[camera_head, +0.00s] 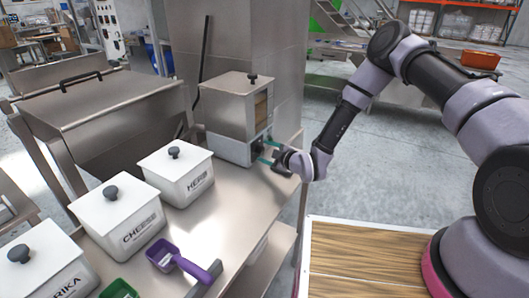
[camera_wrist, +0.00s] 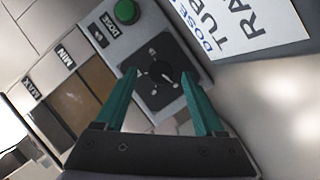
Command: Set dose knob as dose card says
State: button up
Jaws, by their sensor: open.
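The dose knob (camera_wrist: 158,73) is a small black knob on a dark square plate with pale marks, in the middle of the wrist view. I cannot tell clearly which mark it points to. My gripper (camera_wrist: 160,76) is open, its two teal fingers on either side of the knob, and I see no clear contact. The dose card (camera_wrist: 262,42) is a white sheet at the upper right of the wrist view, cut off, with only "DOSE", "TUB" and "RA" readable. In the head view my gripper (camera_head: 267,151) is at the front of the steel dosing machine (camera_head: 229,148).
A green button (camera_wrist: 126,11) sits beside the knob plate, and a window with MIN and MAX labels (camera_wrist: 66,57) lies to the left. White lidded tubs marked HERB (camera_head: 180,181) and CHEESE (camera_head: 125,222), and a purple scoop (camera_head: 178,262), stand on the steel table.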

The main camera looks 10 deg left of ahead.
jog(key=shift+w+a+f, duration=0.15)
jog(key=shift+w+a, duration=0.15)
jog(key=shift+a, duration=0.15)
grip_shut()
